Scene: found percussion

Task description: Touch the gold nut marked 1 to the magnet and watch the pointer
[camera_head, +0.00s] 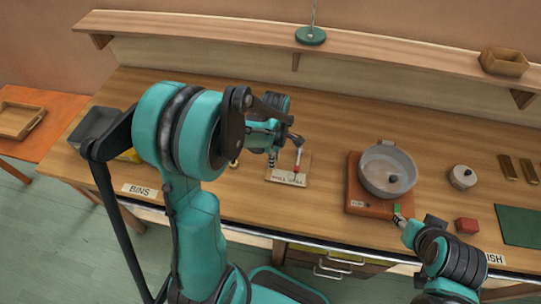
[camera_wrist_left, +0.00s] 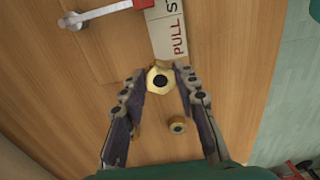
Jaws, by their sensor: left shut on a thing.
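My left gripper (camera_wrist_left: 161,76) is shut on a gold hex nut (camera_wrist_left: 160,80) with a dark centre, between its fingertips; I cannot read a number on it. A second gold nut (camera_wrist_left: 177,125) lies on the table below it in the wrist view; one gold nut also shows in the head view (camera_head: 234,163). My left gripper (camera_head: 272,158) is just left of the pull-test board (camera_head: 288,181), whose label (camera_wrist_left: 172,36) lies just beyond the held nut. A metal lever (camera_wrist_left: 100,12) with a red block (camera_wrist_left: 143,3) is on the board. I cannot single out the magnet.
My right gripper (camera_head: 398,215) is by a red-brown base (camera_head: 368,205) carrying a grey pan (camera_head: 386,172); its jaws are unclear. A lidded pot (camera_head: 462,177), red block (camera_head: 466,225) and green mat (camera_head: 520,226) are at right. A grey bin (camera_head: 92,127) is at left.

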